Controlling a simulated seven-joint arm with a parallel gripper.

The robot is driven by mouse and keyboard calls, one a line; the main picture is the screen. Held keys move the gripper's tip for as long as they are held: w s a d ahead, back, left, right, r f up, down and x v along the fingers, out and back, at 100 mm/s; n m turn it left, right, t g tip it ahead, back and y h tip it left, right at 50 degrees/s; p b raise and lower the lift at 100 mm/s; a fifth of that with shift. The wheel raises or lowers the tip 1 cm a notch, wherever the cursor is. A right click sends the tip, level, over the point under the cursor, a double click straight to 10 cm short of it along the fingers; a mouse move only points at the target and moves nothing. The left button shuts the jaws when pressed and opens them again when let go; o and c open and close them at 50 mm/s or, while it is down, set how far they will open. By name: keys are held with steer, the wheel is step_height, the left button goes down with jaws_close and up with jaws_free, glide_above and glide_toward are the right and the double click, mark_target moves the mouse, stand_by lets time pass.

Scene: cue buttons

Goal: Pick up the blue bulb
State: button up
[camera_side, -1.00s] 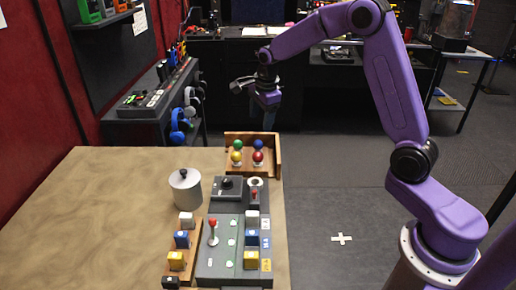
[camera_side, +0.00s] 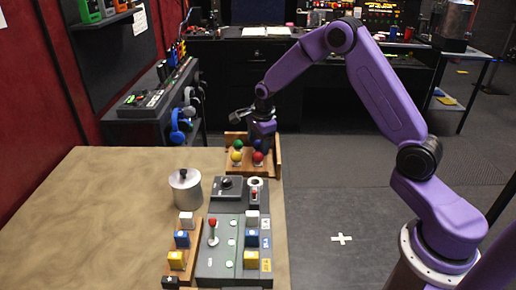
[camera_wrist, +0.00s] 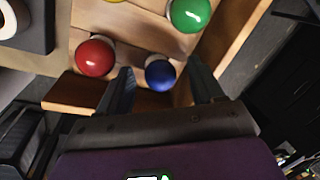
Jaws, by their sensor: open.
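The blue bulb (camera_wrist: 160,75) sits in the wooden tray (camera_wrist: 75,92), at the tray edge nearest my gripper in the wrist view. My gripper (camera_wrist: 162,82) is open, with one finger on each side of the blue bulb. Whether the fingers touch it cannot be told. In the side view the blue bulb (camera_side: 257,145) is partly hidden behind the red bulb (camera_side: 258,157), and my gripper (camera_side: 261,142) is low over the back right of the tray. The red bulb and the green bulb (camera_wrist: 188,14) flank the blue one in the wrist view.
A yellow bulb (camera_side: 236,156) stands at the tray's front left. In front are a grey control panel (camera_side: 222,262) with a red-topped lever, a metal pot (camera_side: 186,188) and several coloured cubes. The table's left side (camera_side: 90,220) is clear.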

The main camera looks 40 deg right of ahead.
steer(key=c, duration=1.1)
steer(key=shift+r, duration=0.15)
steer(key=shift+r, duration=0.6)
steer(key=s+r, duration=0.7)
steer(key=s, duration=0.2)
steer(key=s+a+r, duration=0.1)
steer(key=s+r, duration=0.3)
steer(key=s, duration=0.1)
steer(key=shift+r, duration=0.3)
